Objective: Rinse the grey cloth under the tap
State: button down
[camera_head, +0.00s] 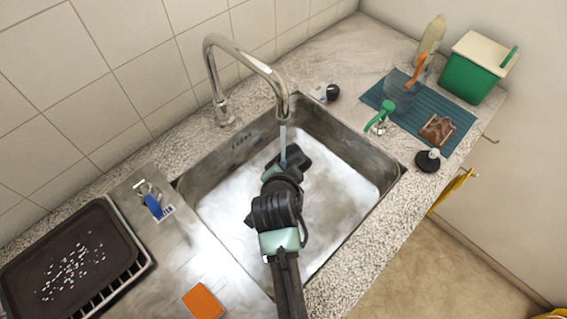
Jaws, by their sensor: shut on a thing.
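The chrome tap (246,66) curves over the steel sink (352,234), and a thin pale stream of water (283,140) falls from its spout. My gripper (292,158) is inside the sink, directly under the spout, and the stream comes down on it. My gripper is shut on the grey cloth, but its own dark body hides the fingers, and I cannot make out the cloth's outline. The sink floor around it looks whitish and wet.
A dark tray (70,262) and an orange sponge (203,302) lie on the left side. A ribbed mat (452,112) with a glass (401,92) and a green bin (472,68) occupy the right counter.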

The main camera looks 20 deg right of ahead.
jog(key=shift+s+d, duration=0.1)
jog(key=shift+d, duration=0.05)
jog(key=shift+w+a, duration=0.4)
jog(key=shift+a, duration=0.2)
jog(key=shift+s+d, duration=0.15)
jog(key=shift+d, duration=0.05)
jog(key=shift+s+d, duration=0.25)
jog(key=shift+d, duration=0.15)
jog(key=s+a+r+p, duration=0.2)
jog(key=s+a+p, duration=0.3)
jog(key=s, duration=0.3)
jog(key=shift+s+a, duration=0.2)
jog(key=shift+s, duration=0.05)
dwell(0.4)
